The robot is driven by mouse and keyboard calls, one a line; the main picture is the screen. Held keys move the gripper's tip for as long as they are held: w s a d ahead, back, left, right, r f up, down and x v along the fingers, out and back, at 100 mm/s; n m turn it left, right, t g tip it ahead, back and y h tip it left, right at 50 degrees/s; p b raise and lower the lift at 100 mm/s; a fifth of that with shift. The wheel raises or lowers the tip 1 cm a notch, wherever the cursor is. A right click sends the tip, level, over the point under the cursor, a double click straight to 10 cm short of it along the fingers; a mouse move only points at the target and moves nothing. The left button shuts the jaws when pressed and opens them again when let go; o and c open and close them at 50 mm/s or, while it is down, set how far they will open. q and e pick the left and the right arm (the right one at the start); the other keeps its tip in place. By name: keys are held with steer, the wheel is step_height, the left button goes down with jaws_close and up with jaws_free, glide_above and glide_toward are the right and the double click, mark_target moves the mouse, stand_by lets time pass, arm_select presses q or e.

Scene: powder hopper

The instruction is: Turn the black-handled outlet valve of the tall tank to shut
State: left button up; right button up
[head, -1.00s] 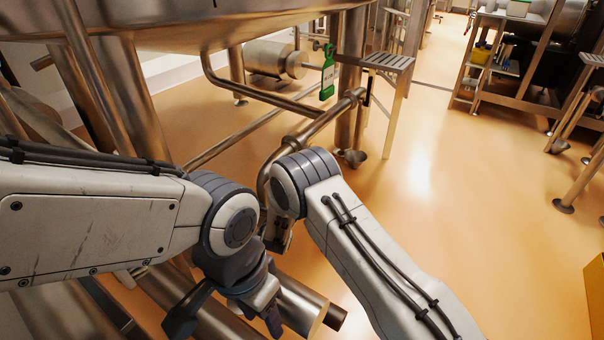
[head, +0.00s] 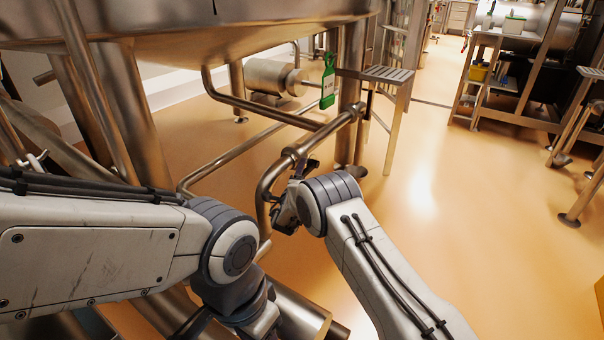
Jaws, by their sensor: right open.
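The tall steel tank (head: 230,32) fills the upper left on thick legs. A pipe (head: 228,163) curves below it. A short black handle (head: 369,102) stands upright at the right end of the pipe run; I cannot tell the valve's position from it. My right gripper (head: 294,200) is open, beside the downward pipe bend, left of and below the black handle and apart from it. It is small and partly hidden by its own wrist. My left gripper (head: 205,326) is at the bottom edge, mostly cut off, so its jaws cannot be judged.
Racks (head: 520,70) stand at the far right. The orange floor (head: 450,220) between is open.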

steer(key=shift+c, duration=0.3)
jaws_close()
stand_by(1.1)
